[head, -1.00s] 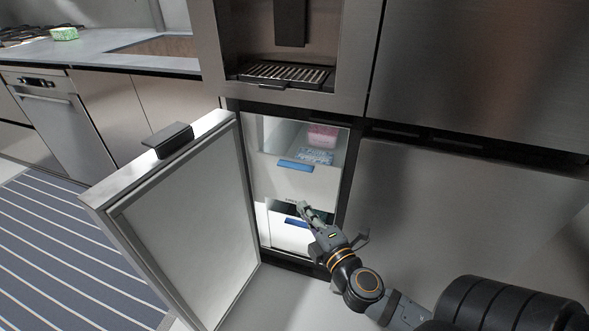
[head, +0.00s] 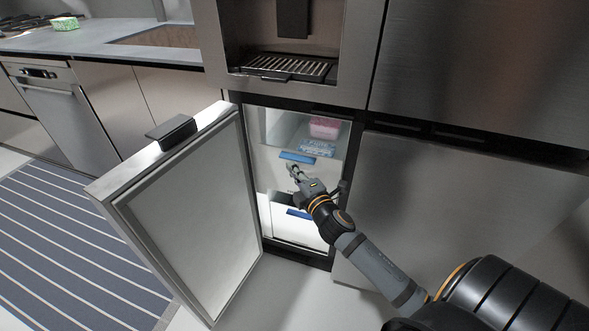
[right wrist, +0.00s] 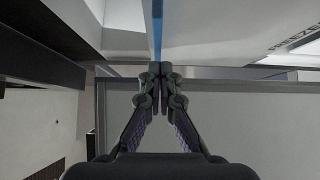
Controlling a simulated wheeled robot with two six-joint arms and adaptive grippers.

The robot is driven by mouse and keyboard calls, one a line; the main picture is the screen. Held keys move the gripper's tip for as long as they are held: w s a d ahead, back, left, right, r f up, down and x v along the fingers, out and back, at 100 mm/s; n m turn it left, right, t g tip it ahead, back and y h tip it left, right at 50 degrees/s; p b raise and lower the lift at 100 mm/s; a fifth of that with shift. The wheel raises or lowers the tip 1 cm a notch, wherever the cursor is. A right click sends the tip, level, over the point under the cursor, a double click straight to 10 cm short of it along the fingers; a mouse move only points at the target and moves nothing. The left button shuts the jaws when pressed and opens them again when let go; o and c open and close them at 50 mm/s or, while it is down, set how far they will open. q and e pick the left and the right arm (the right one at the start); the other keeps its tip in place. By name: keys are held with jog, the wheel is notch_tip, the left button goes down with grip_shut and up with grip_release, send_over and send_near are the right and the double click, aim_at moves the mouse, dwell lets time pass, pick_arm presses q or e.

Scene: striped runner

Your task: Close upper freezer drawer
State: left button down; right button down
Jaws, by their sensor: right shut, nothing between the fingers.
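The upper freezer drawer (head: 268,172) is white with a blue handle (head: 298,157) and stands pulled out in the open freezer compartment. A pink package (head: 324,127) and a blue-and-white package (head: 317,147) lie in it. My right gripper (head: 291,168) is shut and empty, in front of the drawer's front panel just below the handle. In the right wrist view, the shut fingertips (right wrist: 160,72) point toward a blue strip (right wrist: 156,28), apparently the handle. I cannot tell whether they touch the drawer. My left gripper is out of view.
The freezer door (head: 190,215) stands wide open on the left, its handle (head: 172,132) near the top edge. A lower drawer with a blue handle (head: 299,213) is below. A closed steel panel (head: 440,210) is right of the compartment. A striped runner (head: 70,240) lies at left.

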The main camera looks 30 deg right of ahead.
aim_at(299, 157)
jog(key=shift+w+d, duration=0.2)
jog(key=shift+w, duration=0.05)
jog(key=w+d, duration=0.3)
jog(key=shift+d, duration=0.2)
jog(key=shift+r, duration=0.3)
